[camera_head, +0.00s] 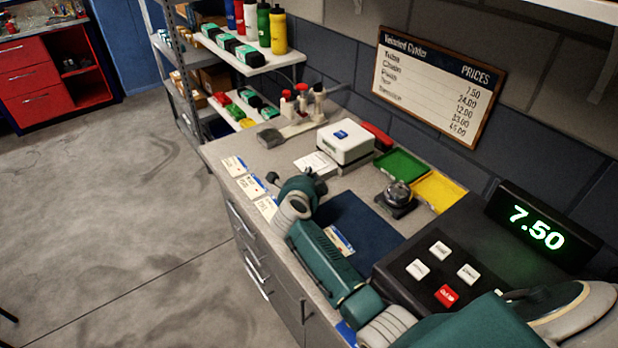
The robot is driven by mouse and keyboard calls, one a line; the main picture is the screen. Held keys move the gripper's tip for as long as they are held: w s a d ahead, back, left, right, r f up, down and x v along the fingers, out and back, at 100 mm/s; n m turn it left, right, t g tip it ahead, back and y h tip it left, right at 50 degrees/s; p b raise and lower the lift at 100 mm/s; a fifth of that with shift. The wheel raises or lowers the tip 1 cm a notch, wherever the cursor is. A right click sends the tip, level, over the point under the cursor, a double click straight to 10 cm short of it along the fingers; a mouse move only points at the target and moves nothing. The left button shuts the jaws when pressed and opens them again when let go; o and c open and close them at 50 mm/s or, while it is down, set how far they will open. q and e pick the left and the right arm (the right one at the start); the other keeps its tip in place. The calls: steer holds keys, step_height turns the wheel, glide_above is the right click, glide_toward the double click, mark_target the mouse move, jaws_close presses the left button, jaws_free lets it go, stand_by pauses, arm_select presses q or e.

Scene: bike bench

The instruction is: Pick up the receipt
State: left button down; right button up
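The receipt (312,162) looks like the white slip lying flat at the front of the white printer (345,141) on the counter. My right gripper (298,176) is just in front of the slip, on the near side of the printer. Its dark fingers are small and partly hidden by the wrist, so I cannot tell whether they are open or whether they touch the paper. My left gripper is out of view.
Price cards (250,186) lie along the counter's front edge. A blue mat (362,228) lies beneath my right forearm. A bell (398,194), green tray (402,165), yellow tray (438,190) and register display (541,228) stand right. Shelves with bottles (279,30) stand behind.

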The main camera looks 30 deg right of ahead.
steer(key=shift+c, duration=0.3)
jaws_close()
stand_by(0.3)
step_height(320, 180, up, 3)
steer(key=p, duration=0.3)
steer(key=shift+f, duration=0.25)
